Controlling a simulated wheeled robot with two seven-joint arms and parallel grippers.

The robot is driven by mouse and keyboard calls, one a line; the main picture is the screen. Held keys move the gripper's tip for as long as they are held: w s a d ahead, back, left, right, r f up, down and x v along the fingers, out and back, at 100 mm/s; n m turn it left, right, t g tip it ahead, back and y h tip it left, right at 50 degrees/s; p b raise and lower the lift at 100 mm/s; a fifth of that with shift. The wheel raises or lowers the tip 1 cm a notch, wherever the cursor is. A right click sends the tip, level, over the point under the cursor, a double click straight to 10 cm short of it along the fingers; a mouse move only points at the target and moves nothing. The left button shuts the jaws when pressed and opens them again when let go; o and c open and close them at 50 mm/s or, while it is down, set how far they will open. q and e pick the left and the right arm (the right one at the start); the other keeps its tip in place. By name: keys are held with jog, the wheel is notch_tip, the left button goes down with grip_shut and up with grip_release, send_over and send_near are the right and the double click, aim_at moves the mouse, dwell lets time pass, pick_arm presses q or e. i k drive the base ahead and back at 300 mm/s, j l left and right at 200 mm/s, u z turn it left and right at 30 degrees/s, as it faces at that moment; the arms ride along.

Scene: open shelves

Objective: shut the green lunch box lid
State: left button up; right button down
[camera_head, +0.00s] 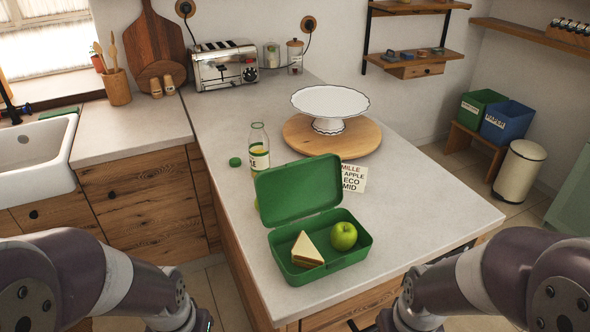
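The green lunch box (333,266) stands open on the counter near its front edge. Its lid (297,190) is raised and tilted back on the far side. A sandwich wedge (307,250) and a green apple (343,236) lie inside the box. My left arm comes in at the lower left and my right arm at the lower right, both in front of the counter. Both grippers are below the picture edge or hidden by the arm links, so their fingers do not show. Neither arm touches the box.
A glass bottle (259,150) stands close behind the lid, with a green cap (235,162) beside it. A lettered card (353,178) is right of the lid. A white cake stand (331,104) sits on a round wooden board (345,143) behind. The counter right of the box is clear.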

aim_at(290, 192)
jog(key=k+j+z, duration=0.15)
jog(key=z, duration=1.45)
jog(key=j, duration=1.95)
jog(key=i+j, duration=0.1)
jog(key=j, duration=1.8)
